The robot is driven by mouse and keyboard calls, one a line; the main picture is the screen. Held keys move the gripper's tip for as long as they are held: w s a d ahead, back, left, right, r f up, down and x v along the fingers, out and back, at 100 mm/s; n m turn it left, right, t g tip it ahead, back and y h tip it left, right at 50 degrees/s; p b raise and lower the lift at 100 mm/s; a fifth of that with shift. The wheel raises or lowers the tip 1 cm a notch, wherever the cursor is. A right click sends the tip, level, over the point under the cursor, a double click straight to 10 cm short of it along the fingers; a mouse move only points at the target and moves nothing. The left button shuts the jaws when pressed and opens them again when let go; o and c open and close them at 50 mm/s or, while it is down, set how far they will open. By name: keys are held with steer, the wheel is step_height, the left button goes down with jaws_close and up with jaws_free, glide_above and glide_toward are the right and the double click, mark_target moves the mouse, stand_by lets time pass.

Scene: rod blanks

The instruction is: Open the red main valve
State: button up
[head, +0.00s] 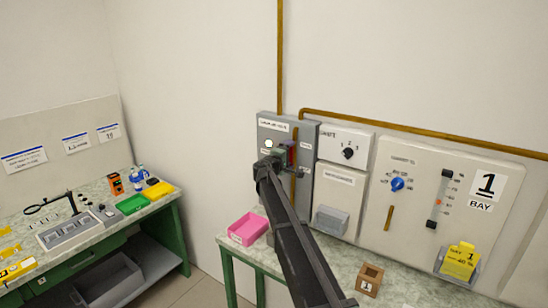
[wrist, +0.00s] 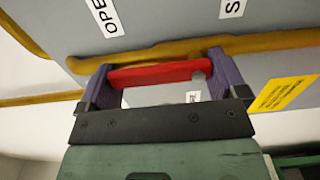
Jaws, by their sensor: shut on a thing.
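The red main valve's handle (head: 292,154) is on the grey panel (head: 266,128) in the head view, partly hidden by my gripper (head: 283,157). In the wrist view the red handle (wrist: 160,74) spans the gap between the two purple fingers of my gripper (wrist: 161,68). The fingers are shut on it at its two ends. The handle looks roughly in line with the brown pipe (wrist: 275,42) behind it. A label starting "OPE" (wrist: 98,16) and a cut-off label starting "S" (wrist: 232,7) are on the panel. The valve's stem is hidden.
Right of the valve are a black switch knob (head: 348,153), a blue knob (head: 397,184) and a yellow tag (head: 461,260). A pink tray (head: 247,228) and a wooden block (head: 369,279) sit on the bench below. A left bench (head: 100,222) holds trays and tools.

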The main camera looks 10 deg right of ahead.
stand_by(0.4)
steer(key=o, duration=1)
steer(key=shift+a, duration=0.1)
steer(key=shift+c, duration=0.2)
steer(key=shift+s, duration=0.1)
steer(key=v, duration=1)
steer(key=shift+s+a, duration=0.15)
steer(key=shift+a, duration=0.15)
steer(key=s+d+f+m+g+y+b, duration=0.1)
steer(key=s+d+f+m+g+y, duration=0.15)
steer(key=s+f+g, duration=0.6)
steer(key=s+d+f+m+g+y+b, duration=0.1)
steer(key=s+f+m+y, duration=0.4)
steer(key=s, duration=0.9)
steer(key=s+a+f+m+g+y+b, duration=0.1)
steer(key=s+f, duration=0.3)
steer(key=s, duration=0.7)
steer(key=s+a+f+g+y+b, duration=0.1)
steer(key=s+f+y, duration=0.3)
steer(key=s, duration=0.7)
steer(key=shift+s+a+f+m+g+b, duration=0.3)
steer(key=shift+a+f+m+g+b, duration=0.1)
steer(key=shift+g+b, duration=0.3)
